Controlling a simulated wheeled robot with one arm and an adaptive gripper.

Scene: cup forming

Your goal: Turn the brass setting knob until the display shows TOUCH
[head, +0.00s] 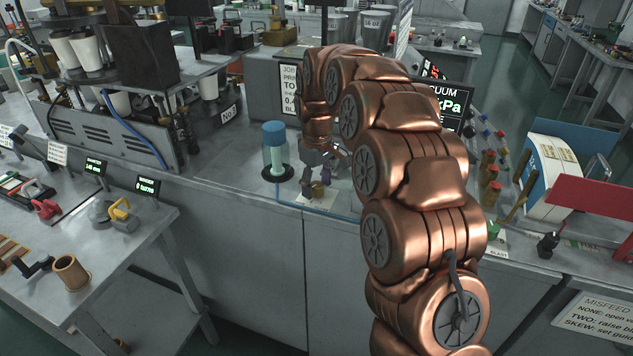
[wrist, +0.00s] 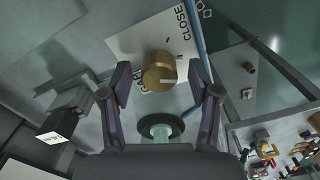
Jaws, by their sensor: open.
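The brass setting knob (wrist: 160,72) sits on a white plate (wrist: 148,32) in the wrist view, with a pale mark on its face. The word CLOSE is printed on the plate. My gripper (wrist: 159,68) is open, with one finger at each side of the knob and a gap on both sides. In the head view the knob (head: 318,190) is small, below my gripper (head: 318,174) on the grey bench. A dark screen (head: 450,108) behind my arm shows part of VACUUM and kPa, partly hidden by the arm. I cannot read TOUCH on any display.
A blue-topped clear cylinder (head: 274,150) on a black base stands just left of my gripper. A blue hose (head: 330,213) runs along the bench by the plate. Several brass and coloured posts (head: 490,172) stand to the right. A forming machine (head: 110,125) fills the left.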

